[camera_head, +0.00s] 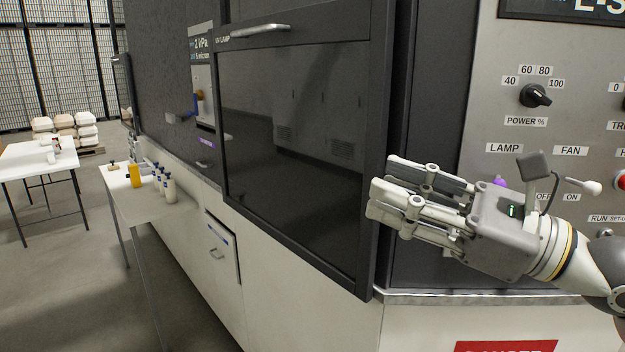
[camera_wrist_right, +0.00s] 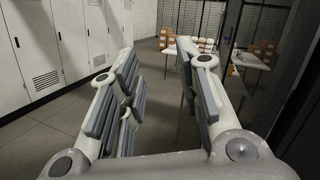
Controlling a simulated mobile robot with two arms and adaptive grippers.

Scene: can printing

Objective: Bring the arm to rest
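My right gripper (camera_head: 382,187) reaches in from the right in the head view, its fingers pointing left. It is in front of the dark frame at the edge of the machine's glass door (camera_head: 300,140) and beside the grey control panel (camera_head: 570,90). In the right wrist view its fingers (camera_wrist_right: 158,55) stand apart with an empty gap between them. Nothing is held. Whether the gripper touches the machine cannot be told. My left gripper is not in view.
The panel carries a power knob (camera_head: 536,95) and a purple button (camera_head: 499,182) partly behind the gripper. A narrow table (camera_head: 150,205) with bottles stands at left, a white table (camera_head: 35,158) farther back. Lockers (camera_wrist_right: 50,45) and open floor show in the wrist view.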

